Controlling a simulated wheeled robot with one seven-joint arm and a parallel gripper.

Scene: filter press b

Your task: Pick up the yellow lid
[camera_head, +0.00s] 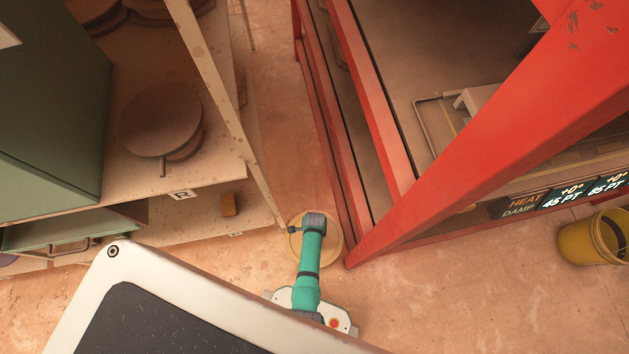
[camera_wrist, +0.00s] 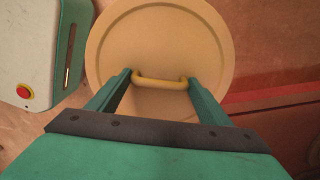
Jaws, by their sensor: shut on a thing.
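The yellow lid (camera_wrist: 160,35) is a pale yellow round disc with a raised rim and a yellow bar handle (camera_wrist: 160,83) across its middle. My gripper (camera_wrist: 160,78) is shut on this handle, one finger at each end of it. In the head view the lid (camera_head: 334,240) shows as a disc low over the floor, below the end of my arm. My arm covers its middle, and the fingers are hidden there. I cannot tell whether the lid touches the floor.
A red press frame (camera_head: 420,205) stands close on the lid's right. Shelving (camera_head: 215,85) with round discs (camera_head: 160,119) and a small orange block (camera_head: 229,204) is on the left.

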